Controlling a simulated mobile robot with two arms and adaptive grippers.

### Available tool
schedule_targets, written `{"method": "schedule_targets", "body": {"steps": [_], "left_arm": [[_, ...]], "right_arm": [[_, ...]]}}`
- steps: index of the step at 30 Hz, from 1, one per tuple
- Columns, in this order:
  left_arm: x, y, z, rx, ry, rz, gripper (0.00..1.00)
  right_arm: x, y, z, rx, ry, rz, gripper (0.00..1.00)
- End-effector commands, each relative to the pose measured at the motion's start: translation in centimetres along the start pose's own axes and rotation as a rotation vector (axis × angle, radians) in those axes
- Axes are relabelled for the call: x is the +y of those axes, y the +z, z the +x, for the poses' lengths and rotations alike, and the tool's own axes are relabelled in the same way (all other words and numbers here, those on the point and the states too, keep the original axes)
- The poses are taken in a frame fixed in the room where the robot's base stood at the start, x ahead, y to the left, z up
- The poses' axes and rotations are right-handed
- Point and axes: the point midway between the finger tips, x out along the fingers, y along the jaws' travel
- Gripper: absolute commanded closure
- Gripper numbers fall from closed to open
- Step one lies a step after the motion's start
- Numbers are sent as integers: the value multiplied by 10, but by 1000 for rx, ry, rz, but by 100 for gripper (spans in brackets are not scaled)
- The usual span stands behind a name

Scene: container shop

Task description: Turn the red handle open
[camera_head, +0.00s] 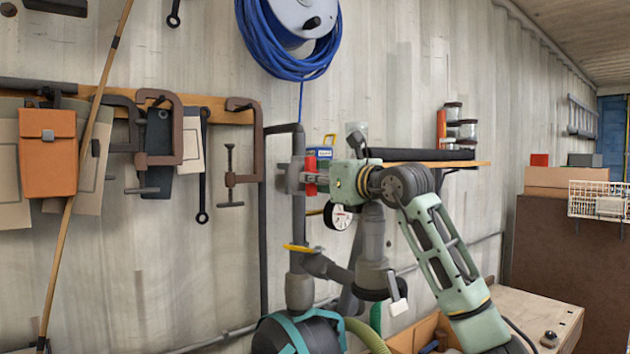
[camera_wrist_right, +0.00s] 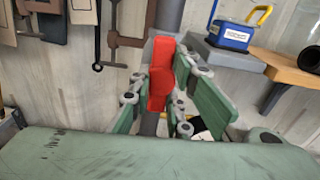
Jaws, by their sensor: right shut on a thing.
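The red handle (camera_head: 310,176) is on a grey vertical pipe (camera_head: 298,222) near the middle of the head view. In the right wrist view the red handle (camera_wrist_right: 161,75) stands upright along the pipe, between the green fingers. My right gripper (camera_head: 303,176) comes in from the right and is shut on the red handle. Its fingers also show in the right wrist view (camera_wrist_right: 160,98), one on each side of the handle. The lower part of the handle is partly hidden by the fingers. My left gripper is not in view.
A yellow handle (camera_head: 300,249) sits lower on the piping, with a pressure gauge (camera_head: 338,216) to its right. A wooden shelf (camera_head: 465,164) with jars is behind my right arm. Clamps and an orange pouch (camera_head: 48,152) hang on the left wall. A blue hose reel (camera_head: 300,20) is above.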

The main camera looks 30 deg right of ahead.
Motion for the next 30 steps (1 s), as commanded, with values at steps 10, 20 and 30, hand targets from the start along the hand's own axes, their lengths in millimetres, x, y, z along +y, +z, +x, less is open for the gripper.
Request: {"method": "schedule_targets", "body": {"steps": [10,20,30], "left_arm": [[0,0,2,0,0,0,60],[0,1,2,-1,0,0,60],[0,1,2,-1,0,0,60]], "right_arm": [[1,-4,1,11,2,66,100],[1,-4,1,11,3,70,100],[0,-2,1,5,1,66,64]]}}
